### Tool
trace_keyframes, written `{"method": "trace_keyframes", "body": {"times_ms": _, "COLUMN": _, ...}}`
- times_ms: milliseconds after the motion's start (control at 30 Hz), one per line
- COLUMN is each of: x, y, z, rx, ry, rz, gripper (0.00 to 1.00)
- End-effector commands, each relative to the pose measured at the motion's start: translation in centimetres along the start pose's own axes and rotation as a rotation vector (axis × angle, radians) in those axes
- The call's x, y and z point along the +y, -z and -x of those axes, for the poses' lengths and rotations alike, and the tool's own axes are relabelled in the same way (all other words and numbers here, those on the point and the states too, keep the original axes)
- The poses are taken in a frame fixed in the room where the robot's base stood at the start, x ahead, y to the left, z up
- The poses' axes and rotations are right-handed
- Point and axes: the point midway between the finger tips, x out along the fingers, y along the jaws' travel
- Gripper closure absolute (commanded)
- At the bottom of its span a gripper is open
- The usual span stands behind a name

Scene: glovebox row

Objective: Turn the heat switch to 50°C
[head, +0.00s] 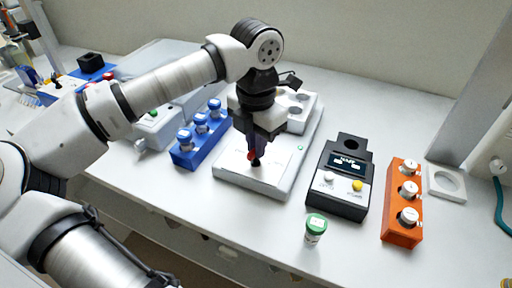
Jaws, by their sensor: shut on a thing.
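A flat white device (240,187) sits in the middle of the bench, with a raised block with round wells at its back and a small green mark on its right side. My gripper (256,158) points down over the front part of this device. Its fingers are shut on a small dark thing at the device's top face, which appears to be the heat switch. The fingers mostly hide the switch, so its setting cannot be read.
A blue rack (186,157) with capped vials stands left of the device. A black instrument (348,205) with a lit display, a green-capped vial (315,229) and an orange rack (403,233) with white-capped vials stand to the right. A white ring holder (434,190) is farther right.

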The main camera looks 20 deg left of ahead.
Motion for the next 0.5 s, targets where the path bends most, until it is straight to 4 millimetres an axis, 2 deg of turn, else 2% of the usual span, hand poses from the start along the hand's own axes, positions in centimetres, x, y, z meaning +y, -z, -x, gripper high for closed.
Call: {"method": "trace_keyframes", "body": {"times_ms": 500, "x": 0.00, "y": -0.07, "z": 0.12, "rx": -0.003, "ry": -0.001, "rz": -0.050, "gripper": 1.00}}
